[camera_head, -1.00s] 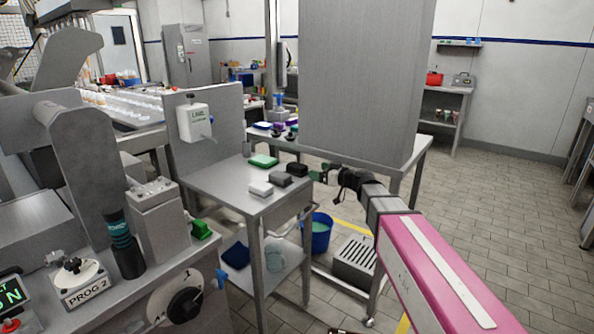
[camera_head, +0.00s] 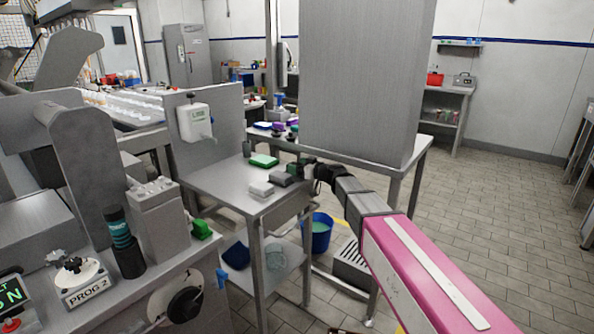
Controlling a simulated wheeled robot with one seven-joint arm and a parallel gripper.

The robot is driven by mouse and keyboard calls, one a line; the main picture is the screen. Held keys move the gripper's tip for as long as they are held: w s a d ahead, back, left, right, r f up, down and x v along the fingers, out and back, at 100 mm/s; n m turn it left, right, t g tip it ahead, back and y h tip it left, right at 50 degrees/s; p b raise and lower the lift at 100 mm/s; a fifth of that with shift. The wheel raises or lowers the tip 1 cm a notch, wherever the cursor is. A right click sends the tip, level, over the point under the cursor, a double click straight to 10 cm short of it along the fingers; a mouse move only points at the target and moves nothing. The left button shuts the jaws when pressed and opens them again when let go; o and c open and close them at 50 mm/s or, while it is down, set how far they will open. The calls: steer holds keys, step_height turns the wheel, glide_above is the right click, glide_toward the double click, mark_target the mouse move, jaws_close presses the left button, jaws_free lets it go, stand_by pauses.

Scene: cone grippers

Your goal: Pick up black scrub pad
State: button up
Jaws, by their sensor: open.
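My gripper (camera_head: 298,170) is at the right edge of the steel table (camera_head: 220,183), right where the black scrub pad sat in the earlier view. The gripper is open. It covers the black pad, which I cannot tell apart from the dark fingers. I cannot tell whether the fingers are around the pad or above it. A dark grey pad (camera_head: 282,180) lies just left of the gripper, and a white pad (camera_head: 261,190) lies in front of that. A green pad (camera_head: 263,161) lies farther back.
A soap dispenser (camera_head: 195,122) hangs on the panel behind the table. A large grey steel box (camera_head: 360,80) stands close behind my arm. A blue bucket (camera_head: 320,232) is on the floor below. The table's left part is clear.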

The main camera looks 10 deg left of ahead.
steer(key=shift+c, duration=0.3)
steer(key=c, duration=0.9)
steer(key=shift+c, duration=0.2)
